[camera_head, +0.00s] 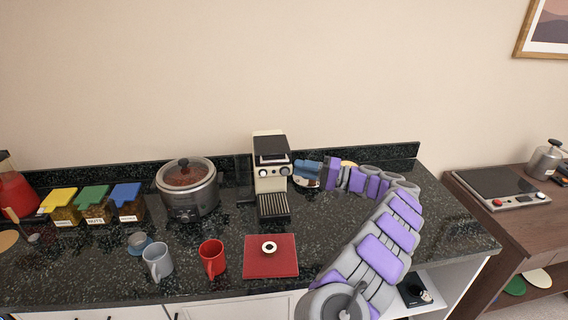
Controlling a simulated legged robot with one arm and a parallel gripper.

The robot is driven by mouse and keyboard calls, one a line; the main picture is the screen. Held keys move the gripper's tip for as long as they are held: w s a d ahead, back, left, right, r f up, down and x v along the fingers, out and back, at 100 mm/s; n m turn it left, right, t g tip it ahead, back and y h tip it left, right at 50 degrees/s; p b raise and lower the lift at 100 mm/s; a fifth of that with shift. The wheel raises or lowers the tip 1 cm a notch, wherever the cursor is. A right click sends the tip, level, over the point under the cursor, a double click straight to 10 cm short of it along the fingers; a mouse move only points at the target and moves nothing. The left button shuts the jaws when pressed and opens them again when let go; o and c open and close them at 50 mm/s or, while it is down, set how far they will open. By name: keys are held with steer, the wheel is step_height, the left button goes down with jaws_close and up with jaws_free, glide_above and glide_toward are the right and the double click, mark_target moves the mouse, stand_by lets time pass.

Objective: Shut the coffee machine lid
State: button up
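My purple and grey arm reaches in from the lower right.
A slow cooker (187,188) stands left of the machine. A red board (271,262), a red mug (212,258) and a grey mug (158,262) are in front. Lidded containers (94,205) stand at the left. A side table (480,228) is at the right.

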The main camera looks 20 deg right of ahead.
steer(key=p+v, duration=0.1)
steer(key=v, duration=0.7)
steer(key=shift+s, duration=0.1)
